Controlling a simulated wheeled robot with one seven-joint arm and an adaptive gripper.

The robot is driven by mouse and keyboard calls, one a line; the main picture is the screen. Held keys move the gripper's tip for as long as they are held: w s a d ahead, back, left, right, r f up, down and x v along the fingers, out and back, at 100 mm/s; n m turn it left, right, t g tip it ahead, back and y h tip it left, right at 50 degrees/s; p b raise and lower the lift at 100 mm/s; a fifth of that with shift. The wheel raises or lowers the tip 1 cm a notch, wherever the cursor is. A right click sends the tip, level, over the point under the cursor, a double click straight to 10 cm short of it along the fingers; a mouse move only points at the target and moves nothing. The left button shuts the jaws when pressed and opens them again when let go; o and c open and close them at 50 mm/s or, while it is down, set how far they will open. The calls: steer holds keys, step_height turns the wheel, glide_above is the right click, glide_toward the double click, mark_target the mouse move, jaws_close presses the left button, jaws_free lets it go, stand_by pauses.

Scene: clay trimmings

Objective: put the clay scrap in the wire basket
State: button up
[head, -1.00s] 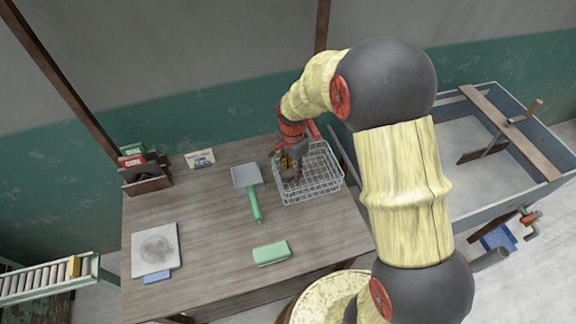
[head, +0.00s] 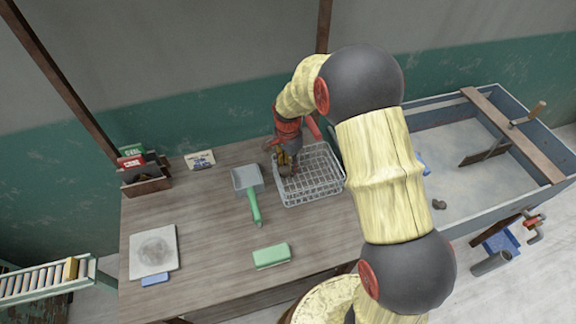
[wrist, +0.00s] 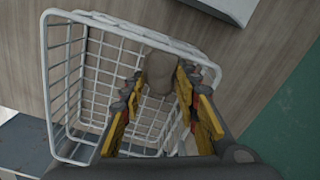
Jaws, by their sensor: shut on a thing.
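The white wire basket (head: 312,197) stands on the workbench by its right edge, and its rim (wrist: 47,75) shows in the wrist view. My gripper (head: 287,170) is over the left part of the basket, fingers pointing down. In the wrist view my gripper (wrist: 160,85) is shut on a grey-brown clay scrap (wrist: 160,70), held between the yellow fingers. The scrap appears within the basket's outline; whether it touches the basket's wires cannot be told. Small grey lumps (head: 438,204) lie in the trough at the right.
A dustpan (head: 247,178) with a green handle lies left of the basket. A green block (head: 271,256), a pale square slab (head: 153,250) and a box of packets (head: 146,178) are on the bench (head: 205,225). The blue-grey trough (head: 480,218) stands at the right.

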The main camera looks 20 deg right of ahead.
mark_target(288, 167)
steer(key=shift+f, duration=0.45)
steer(key=o, duration=0.9)
step_height(288, 167, up, 14)
steer(key=f+p, duration=0.1)
steer(key=p, duration=0.2)
steer(key=s+r+n+t, duration=0.1)
steer(key=s+r+n, duration=0.2)
steer(key=s+r, duration=0.4)
steer(key=s+r+n+t, duration=0.2)
steer(key=s+r+n, duration=0.15)
steer(key=r, duration=0.55)
steer(key=s+r+n+t, duration=0.1)
steer(key=s+n, duration=0.1)
steer(key=s, duration=0.4)
steer(key=s+r+n, duration=0.2)
steer(key=s, duration=0.4)
steer(key=s+r+n+t, duration=0.1)
steer(key=s+r+n, duration=0.1)
steer(key=s, duration=0.4)
steer(key=shift+n+t, duration=0.3)
steer(key=shift+n, duration=0.25)
